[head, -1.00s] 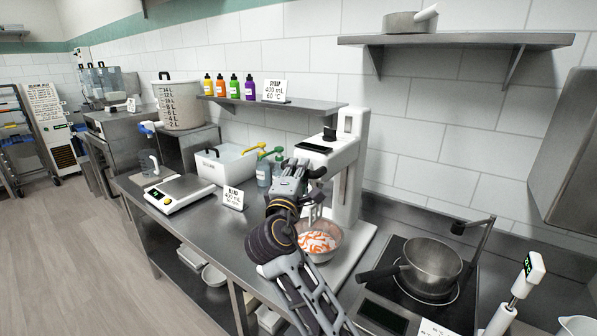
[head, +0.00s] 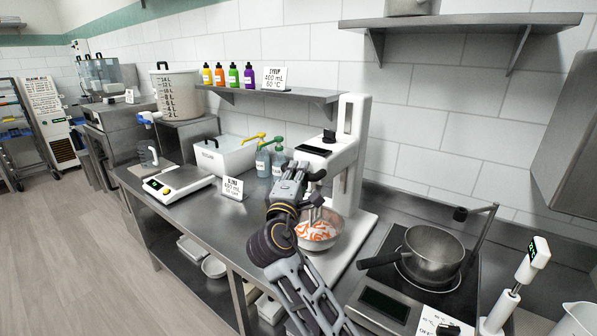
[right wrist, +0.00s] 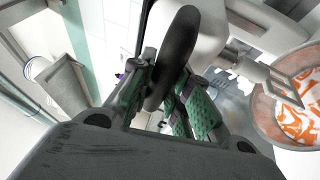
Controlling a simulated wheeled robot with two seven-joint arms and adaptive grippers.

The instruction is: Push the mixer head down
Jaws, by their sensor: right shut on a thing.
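The white stand mixer (head: 348,165) stands on the counter. Its mixer head (head: 326,152) sticks out from the column above a metal bowl (head: 342,234) of orange and white pieces. My right gripper (head: 296,172) is at the front side of the head. In the right wrist view my right gripper (right wrist: 172,92) is shut on a black handle (right wrist: 180,45), with green pads on both sides of it. The grey beater (right wrist: 285,80) reaches to the bowl (right wrist: 262,118); whether it touches the pieces I cannot tell. My left gripper is not in view.
A hob with a saucepan (head: 432,250) stands right of the mixer. Left of it are pump bottles (head: 263,162), a sign (head: 233,187), a scale (head: 178,183) and a white container (head: 224,155). A shelf (head: 270,93) with syrup bottles hangs behind.

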